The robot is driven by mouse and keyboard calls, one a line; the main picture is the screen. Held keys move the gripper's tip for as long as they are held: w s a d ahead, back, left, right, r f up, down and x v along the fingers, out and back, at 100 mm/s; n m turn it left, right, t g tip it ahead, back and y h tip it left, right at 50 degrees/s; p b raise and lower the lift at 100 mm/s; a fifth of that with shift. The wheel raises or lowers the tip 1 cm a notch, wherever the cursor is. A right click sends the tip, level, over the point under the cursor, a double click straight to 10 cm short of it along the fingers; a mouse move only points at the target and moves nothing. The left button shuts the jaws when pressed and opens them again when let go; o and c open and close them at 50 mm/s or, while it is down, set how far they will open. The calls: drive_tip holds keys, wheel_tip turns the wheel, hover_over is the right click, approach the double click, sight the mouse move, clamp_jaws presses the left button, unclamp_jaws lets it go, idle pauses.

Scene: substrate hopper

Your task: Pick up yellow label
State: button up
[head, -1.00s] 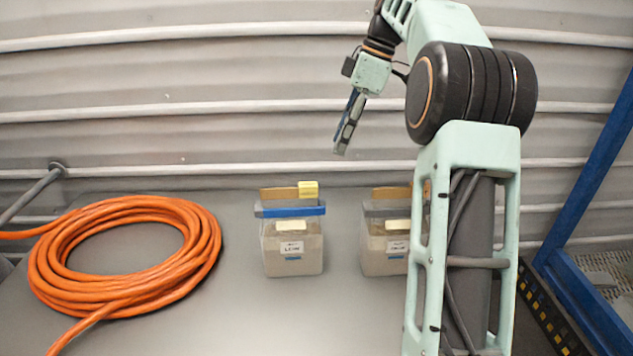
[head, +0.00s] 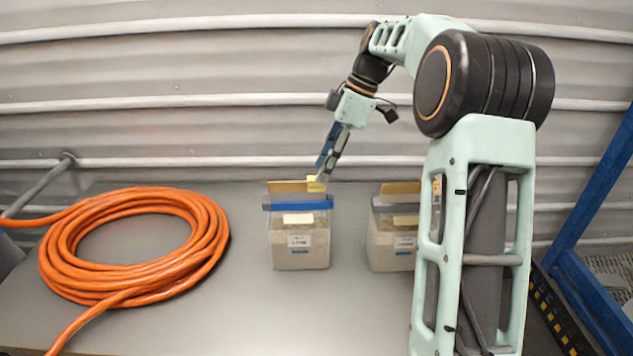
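The yellow label (head: 314,186) sits at the top right of the left box, against the tan board (head: 287,187) that rises behind the blue bar. My gripper (head: 321,172) points down from the upper right, with its fingertips at the yellow label. The fingers look slightly apart, but the view is too small to tell whether they are closed on the label. The left box (head: 301,256) is clear-sided with grey contents, a blue bar (head: 298,205) across its top and a white printed tag on its front.
A similar box (head: 390,258) with a grey bar stands to the right, partly hidden by my arm. A coiled orange hose (head: 65,262) lies on the left of the grey table (head: 250,310). A blue frame (head: 590,210) stands at the far right.

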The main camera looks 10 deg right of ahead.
sight(316, 184)
drive_tip(key=shift+x, duration=1.4)
drive_tip(key=shift+s+a, duration=0.1)
drive_tip(key=shift+c, duration=0.3)
drive_tip(key=c, duration=0.8)
drive_tip(key=shift+o, duration=0.2)
drive_tip(key=shift+r, duration=0.2)
